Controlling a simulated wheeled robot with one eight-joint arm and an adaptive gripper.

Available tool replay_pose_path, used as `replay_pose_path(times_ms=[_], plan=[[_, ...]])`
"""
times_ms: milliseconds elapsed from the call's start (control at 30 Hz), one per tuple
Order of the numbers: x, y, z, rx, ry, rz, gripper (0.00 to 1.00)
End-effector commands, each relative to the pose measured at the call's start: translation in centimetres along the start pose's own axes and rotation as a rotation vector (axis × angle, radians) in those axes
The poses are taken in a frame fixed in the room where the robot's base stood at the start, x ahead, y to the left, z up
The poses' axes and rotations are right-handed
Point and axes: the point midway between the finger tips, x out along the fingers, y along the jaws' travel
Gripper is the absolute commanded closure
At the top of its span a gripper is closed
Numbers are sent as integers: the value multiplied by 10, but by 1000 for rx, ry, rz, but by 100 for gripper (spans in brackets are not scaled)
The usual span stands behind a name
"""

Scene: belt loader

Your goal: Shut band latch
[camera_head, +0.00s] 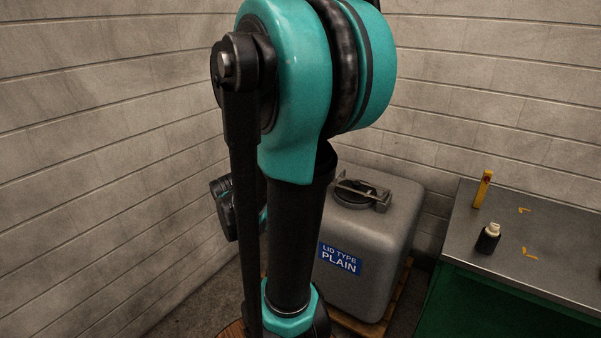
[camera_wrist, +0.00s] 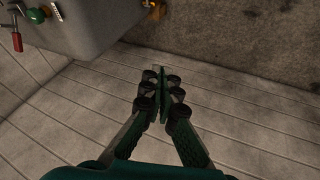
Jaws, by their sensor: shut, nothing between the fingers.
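My gripper (camera_wrist: 161,82) is shut and empty in the wrist view, its fingertips together in front of a pale panelled surface. It touches nothing that I can see. In the head view my arm hides it. No band latch can be made out for certain. A red-handled lever (camera_wrist: 16,42) shows at the upper left of the wrist view, beside a grey housing; I cannot tell whether it is the latch. In the head view a grey drum (camera_head: 370,240) labelled "LID TYPE PLAIN" has a dark round lid (camera_head: 351,192) with a metal bar over it, partly behind my arm.
The drum stands on a wooden pallet (camera_head: 397,298). To its right is a green bench with a grey top (camera_head: 560,245), holding a dark bottle (camera_head: 488,238), a yellow upright piece (camera_head: 482,188) and small yellow bits. The grey housing (camera_wrist: 95,25) carries a green knob (camera_wrist: 36,15). Block walls stand close.

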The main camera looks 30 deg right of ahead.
Motion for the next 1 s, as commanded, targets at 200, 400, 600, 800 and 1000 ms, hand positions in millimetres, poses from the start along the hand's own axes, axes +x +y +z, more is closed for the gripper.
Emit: replay_pose_path(times_ms=[200,400,600,800,1000], plan=[[44,81,-56,-251,-7,193,100],[88,151,-92,-496,-58,359,100],[138,216,-117,-749,-147,510,100],[191,273,-127,-1010,-277,639,100],[240,314,-124,-1243,-420,730,100]])
